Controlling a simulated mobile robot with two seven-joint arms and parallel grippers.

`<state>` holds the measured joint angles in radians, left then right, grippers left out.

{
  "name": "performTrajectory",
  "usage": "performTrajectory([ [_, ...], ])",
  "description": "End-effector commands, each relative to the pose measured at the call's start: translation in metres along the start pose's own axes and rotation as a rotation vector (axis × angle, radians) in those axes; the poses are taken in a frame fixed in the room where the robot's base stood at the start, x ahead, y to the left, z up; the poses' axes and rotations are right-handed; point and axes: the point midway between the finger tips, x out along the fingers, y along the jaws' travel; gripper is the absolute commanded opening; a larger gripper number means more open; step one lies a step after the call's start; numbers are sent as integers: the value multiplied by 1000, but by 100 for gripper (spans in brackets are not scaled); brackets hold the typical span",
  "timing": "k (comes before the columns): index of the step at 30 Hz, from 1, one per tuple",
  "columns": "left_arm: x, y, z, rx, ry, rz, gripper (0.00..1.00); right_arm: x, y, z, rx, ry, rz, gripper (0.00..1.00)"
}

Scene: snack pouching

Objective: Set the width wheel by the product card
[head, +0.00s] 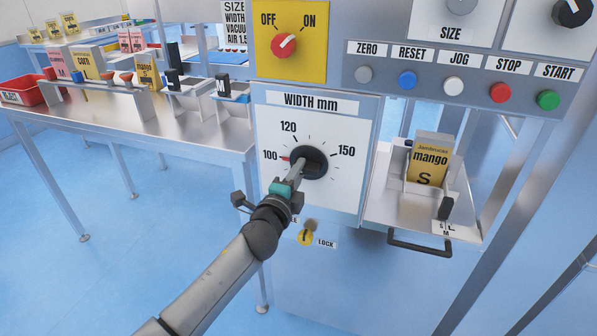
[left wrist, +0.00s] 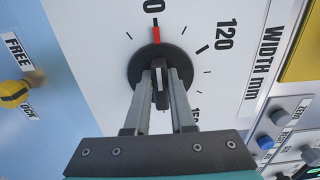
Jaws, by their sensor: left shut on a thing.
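The width wheel (head: 322,163) is a black knob on the white WIDTH mm dial, marked 100, 120 and 150. Its red pointer (left wrist: 156,36) stands at the 100 mark. My left gripper (head: 300,172) has its two fingers shut on the bar of the wheel, one finger on each side in the left wrist view (left wrist: 160,88). A white card (head: 235,22) with SIZE, WIDTH, VACUUM and AIR lines is at the top of the head view; its figures are mostly cut off. My right gripper is not in view.
A yellow FREE/LOCK knob (head: 305,237) sits just below the dial, near my left wrist. A red OFF/ON switch (head: 284,45) is above. A mango pouch (head: 430,160) marked S stands on the right shelf. Several buttons line the upper panel.

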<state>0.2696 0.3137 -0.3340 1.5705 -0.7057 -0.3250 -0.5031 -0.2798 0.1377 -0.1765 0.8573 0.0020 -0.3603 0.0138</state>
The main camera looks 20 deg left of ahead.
Motion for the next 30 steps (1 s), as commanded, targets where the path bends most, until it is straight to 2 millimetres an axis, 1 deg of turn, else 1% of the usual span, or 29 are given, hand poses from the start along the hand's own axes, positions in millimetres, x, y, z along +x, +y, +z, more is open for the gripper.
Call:
performTrajectory([
  [6, 1, -2, 1, 1, -2, -3, 0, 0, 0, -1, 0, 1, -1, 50],
  [7, 1, -2, 1, 1, -2, -3, 24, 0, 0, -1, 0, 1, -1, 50],
  [15, 0, -1, 0, 2, -1, -2, 52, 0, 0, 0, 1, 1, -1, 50],
  [23, -1, 0, 0, 2, 0, 0, 52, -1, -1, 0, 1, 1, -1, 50],
  [27, -9, 0, 0, 2, 0, 0, 52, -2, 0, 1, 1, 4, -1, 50],
  [30, -21, 0, 0, 3, 0, 1, 52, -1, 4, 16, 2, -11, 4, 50],
])
